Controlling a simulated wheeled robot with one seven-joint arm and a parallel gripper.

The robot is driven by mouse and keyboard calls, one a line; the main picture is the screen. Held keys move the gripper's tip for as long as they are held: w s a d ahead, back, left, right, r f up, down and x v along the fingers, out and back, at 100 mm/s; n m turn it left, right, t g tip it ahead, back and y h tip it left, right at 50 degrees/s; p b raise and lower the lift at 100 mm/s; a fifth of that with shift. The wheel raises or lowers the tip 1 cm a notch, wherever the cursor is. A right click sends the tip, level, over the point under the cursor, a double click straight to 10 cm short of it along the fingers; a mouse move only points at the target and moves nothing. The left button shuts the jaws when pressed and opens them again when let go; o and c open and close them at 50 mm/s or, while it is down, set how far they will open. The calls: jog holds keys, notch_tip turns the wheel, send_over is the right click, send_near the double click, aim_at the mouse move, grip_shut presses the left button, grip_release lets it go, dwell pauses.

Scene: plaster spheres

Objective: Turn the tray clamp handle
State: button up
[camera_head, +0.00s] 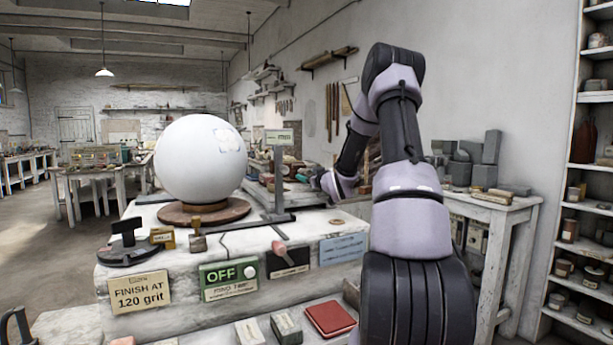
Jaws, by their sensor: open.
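My arm rises from the bottom right and bends down to the left. My gripper (326,190) is at its end, above the right part of the plaster-covered bench (240,238); it is small and dark here, open, with nothing seen between its fingers. A pinkish-red lever handle (280,248) sits on a dark plate (290,262) on the bench front, below and left of my gripper and apart from it. A black T-shaped handle (127,231) stands on a dark base at the bench's left end. No readable label shows which handle is the tray clamp's.
A large white sphere (201,158) rests on a brown round turntable (203,214). A green OFF panel (229,275) and a blue sign (342,249) flank the lever. A dark upright post (279,175) stands near my gripper. A side table (500,210) with grey blocks is at right.

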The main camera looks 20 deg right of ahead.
jog(key=shift+w, duration=1)
jog(key=shift+c, duration=0.3)
grip_shut()
jog(key=shift+m, duration=0.4)
jog(key=m, duration=0.4)
jog(key=shift+m, duration=2.1)
